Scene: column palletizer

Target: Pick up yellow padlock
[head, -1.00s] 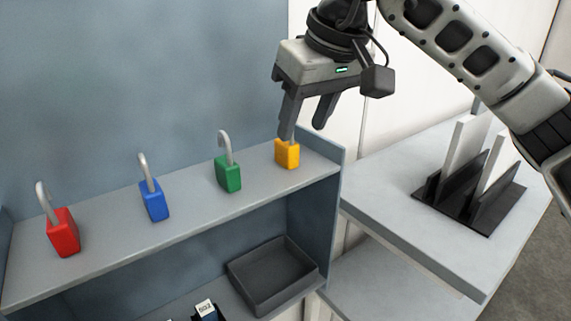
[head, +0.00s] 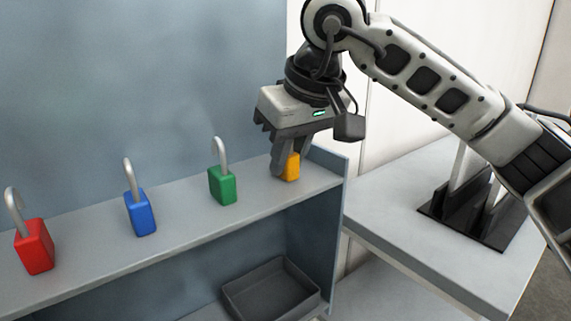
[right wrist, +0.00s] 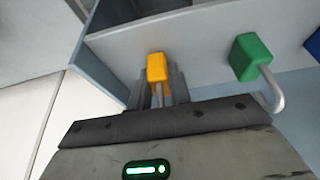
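The yellow padlock (head: 292,168) stands on the upper shelf near its right end. My right gripper (head: 288,160) is lowered over it, pointing down, with its fingers partly hiding the padlock body and shackle. In the right wrist view, the yellow padlock (right wrist: 157,68) lies between the two fingers (right wrist: 157,88), which look apart, one on each side of its shackle. I cannot tell whether either finger touches it. My left gripper is not in view.
Green (head: 222,186), blue (head: 140,212) and red (head: 35,247) padlocks stand in a row to the left on the shelf (head: 185,225). A raised side panel (head: 336,200) closes the shelf's right end. A dark tray (head: 270,292) sits below. A black rack (head: 470,225) stands on the right table.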

